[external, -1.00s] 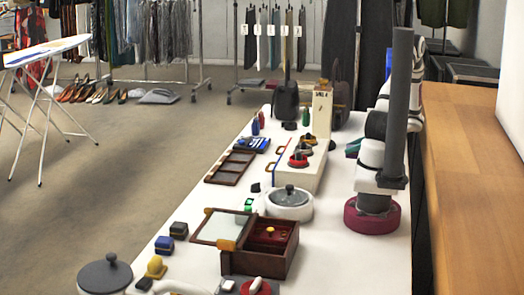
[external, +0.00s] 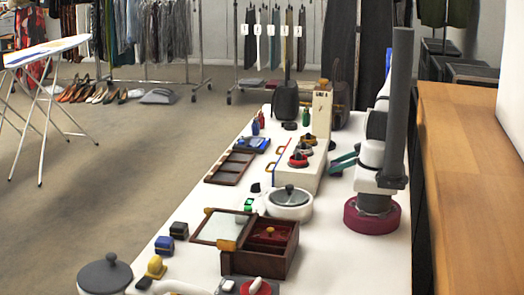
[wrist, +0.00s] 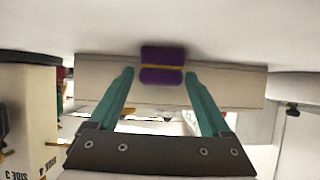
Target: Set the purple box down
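The purple box (wrist: 162,76), with a thin yellow band around its middle, is in the wrist view, which shows the scene upside down. It appears to rest against the white tabletop, with a dark shadow where they meet. My gripper (wrist: 160,74) has its teal fingers on either side of the box. In the external view my gripper (external: 343,161) is low over the right side of the table, and the purple box is hidden there.
A long cream block (external: 308,170) with knobbed pieces on it stands just left of my gripper. A white lidded pot (external: 289,203) and an open brown wooden box (external: 262,250) are nearer the camera. A wooden counter (external: 470,190) runs along the right.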

